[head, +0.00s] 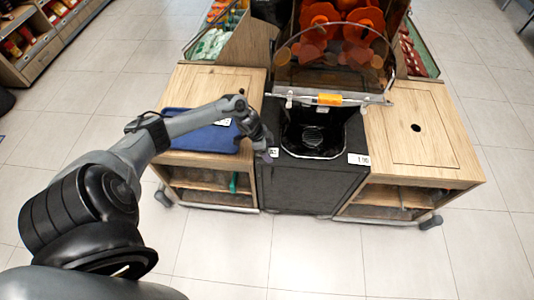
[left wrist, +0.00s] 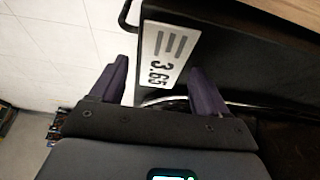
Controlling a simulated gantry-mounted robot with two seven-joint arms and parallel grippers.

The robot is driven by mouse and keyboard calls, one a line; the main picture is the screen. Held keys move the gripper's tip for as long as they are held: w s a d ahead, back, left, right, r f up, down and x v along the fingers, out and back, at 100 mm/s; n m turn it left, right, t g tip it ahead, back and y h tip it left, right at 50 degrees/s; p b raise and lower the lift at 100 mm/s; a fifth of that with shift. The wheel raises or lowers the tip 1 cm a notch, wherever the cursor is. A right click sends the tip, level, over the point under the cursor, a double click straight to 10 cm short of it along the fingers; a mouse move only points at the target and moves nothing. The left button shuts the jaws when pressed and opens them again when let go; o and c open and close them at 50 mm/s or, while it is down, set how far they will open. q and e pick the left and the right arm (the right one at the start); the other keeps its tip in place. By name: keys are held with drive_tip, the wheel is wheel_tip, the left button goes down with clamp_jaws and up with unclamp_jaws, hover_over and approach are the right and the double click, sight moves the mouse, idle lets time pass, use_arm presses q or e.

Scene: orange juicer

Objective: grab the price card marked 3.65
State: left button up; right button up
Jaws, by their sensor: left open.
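The price card marked 3.65 (left wrist: 164,57) is white with dark print and shows between my left gripper's fingers in the left wrist view. It sits on the edge of the black juicer cabinet. In the head view the card (head: 273,152) is a small white patch at the cabinet's top left front corner, partly beside the gripper. My left gripper (head: 268,150) is open, its fingertips close to the card; it also shows in the left wrist view (left wrist: 158,85) with one dark finger on each side of the card's lower end. I cannot tell whether either finger touches it. My right gripper is not in view.
The black juicer cabinet (head: 308,187) stands between two wooden counters. Another price card (head: 358,159) is on its right front corner. A blue tray (head: 200,136) lies on the left counter (head: 230,80), under my left arm. The right counter (head: 420,115) is bare. Open floor lies in front.

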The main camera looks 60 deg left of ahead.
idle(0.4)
use_arm(q)
drive_tip(key=c, duration=1.1)
drive_tip(key=shift+c, duration=0.2)
